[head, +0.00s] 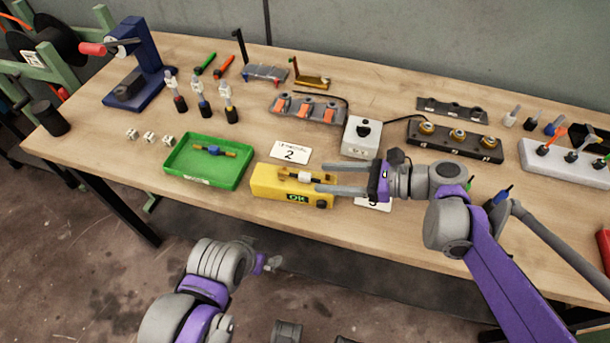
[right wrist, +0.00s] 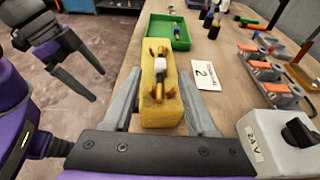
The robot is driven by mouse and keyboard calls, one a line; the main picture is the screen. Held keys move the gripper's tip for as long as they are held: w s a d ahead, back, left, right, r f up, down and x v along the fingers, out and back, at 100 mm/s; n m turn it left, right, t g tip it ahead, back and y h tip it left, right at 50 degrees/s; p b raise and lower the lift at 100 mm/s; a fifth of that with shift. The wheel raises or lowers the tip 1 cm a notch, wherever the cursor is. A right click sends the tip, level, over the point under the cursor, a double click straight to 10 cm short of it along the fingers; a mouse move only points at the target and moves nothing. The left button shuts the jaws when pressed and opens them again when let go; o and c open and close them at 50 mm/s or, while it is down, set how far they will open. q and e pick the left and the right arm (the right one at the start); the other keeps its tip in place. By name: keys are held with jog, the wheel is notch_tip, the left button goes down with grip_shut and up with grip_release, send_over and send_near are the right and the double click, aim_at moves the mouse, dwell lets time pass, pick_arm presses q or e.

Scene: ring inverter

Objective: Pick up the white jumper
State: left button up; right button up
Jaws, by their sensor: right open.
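The white jumper (head: 305,176) is a small white block seated in the top of the yellow tester (head: 268,185), whose small screen reads OK. It also shows in the right wrist view (right wrist: 159,64), across gold-coloured contacts on the tester. My right gripper (head: 318,177) is open at the tester's right end. Its fingers lie on either side of the tester's near end in the right wrist view, with the jumper ahead between them and not gripped. My left gripper (right wrist: 85,70) is off the table's front edge, with its two fingers apart and empty.
A green tray (head: 180,172) holding a small blue part stands left of the tester. A card marked 2 (head: 290,151) lies behind it. A white box with a black knob (head: 361,138) stands close behind my right gripper. Bare table lies in front of the tester.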

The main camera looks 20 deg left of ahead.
aim_at(306, 175)
jog(key=x, duration=0.4)
jog(key=shift+a+r, duration=0.1)
jog(key=shift+a, duration=0.25)
jog(key=shift+c, duration=0.3)
grip_shut()
